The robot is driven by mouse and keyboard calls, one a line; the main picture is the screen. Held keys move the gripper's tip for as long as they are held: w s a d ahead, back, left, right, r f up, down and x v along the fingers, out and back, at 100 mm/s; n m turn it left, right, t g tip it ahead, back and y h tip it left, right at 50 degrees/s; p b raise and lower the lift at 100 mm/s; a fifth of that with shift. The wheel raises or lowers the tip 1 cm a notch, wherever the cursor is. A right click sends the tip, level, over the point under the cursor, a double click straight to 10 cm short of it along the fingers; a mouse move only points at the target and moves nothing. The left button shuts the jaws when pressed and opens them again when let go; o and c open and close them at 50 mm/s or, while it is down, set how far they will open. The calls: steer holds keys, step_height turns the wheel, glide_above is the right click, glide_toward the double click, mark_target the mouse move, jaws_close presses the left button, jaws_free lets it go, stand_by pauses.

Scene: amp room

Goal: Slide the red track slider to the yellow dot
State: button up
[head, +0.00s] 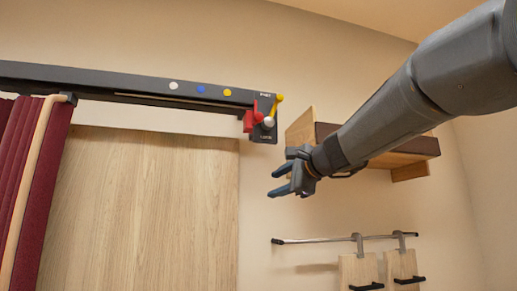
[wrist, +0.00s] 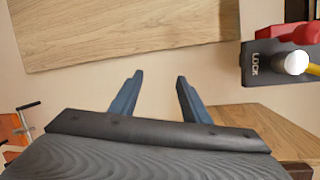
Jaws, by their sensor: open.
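The red track slider (head: 250,120) sits at the right end of a long dark track (head: 130,88) on the wall. It also shows at the upper right of the wrist view (wrist: 290,36). The yellow dot (head: 227,92) is on the track to the left of the slider, with a blue dot (head: 200,89) and a white dot (head: 174,86) further left. My gripper (head: 280,181) is open and empty, below and to the right of the slider and apart from it. Its two fingers (wrist: 158,92) point at bare wall in the wrist view.
A yellow lever (head: 279,99) and a white ball knob (head: 268,122) are beside the slider at the track end. A wooden wall shelf (head: 395,158) is behind my arm. A rail (head: 320,239) with hanging boards is below. A maroon curtain (head: 40,190) hangs at left.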

mark_target(261, 116)
steer(key=s+r+t+y, duration=0.1)
steer(key=r, duration=0.5)
steer(key=s+a+r+m+t+y, duration=0.1)
steer(key=s+r, duration=0.1)
steer(key=r, duration=0.4)
steer(key=s+r+m+t+y, duration=0.1)
steer(key=r, duration=0.6)
steer(key=shift+s+a, duration=0.15)
steer(key=shift+a, duration=0.05)
steer(key=p+x, duration=0.1)
steer(key=x, duration=0.1)
steer(key=p+x, duration=0.1)
steer(key=x, duration=0.1)
steer(key=r+p+x, duration=0.1)
steer(key=x, duration=0.1)
steer(key=shift+s+a+p, duration=0.1)
steer(key=shift+p, duration=0.3)
steer(key=shift+p+x, duration=0.3)
steer(key=shift+x, duration=0.45)
steer(key=shift+f, duration=0.15)
steer(key=shift+c, duration=0.3)
jaws_close()
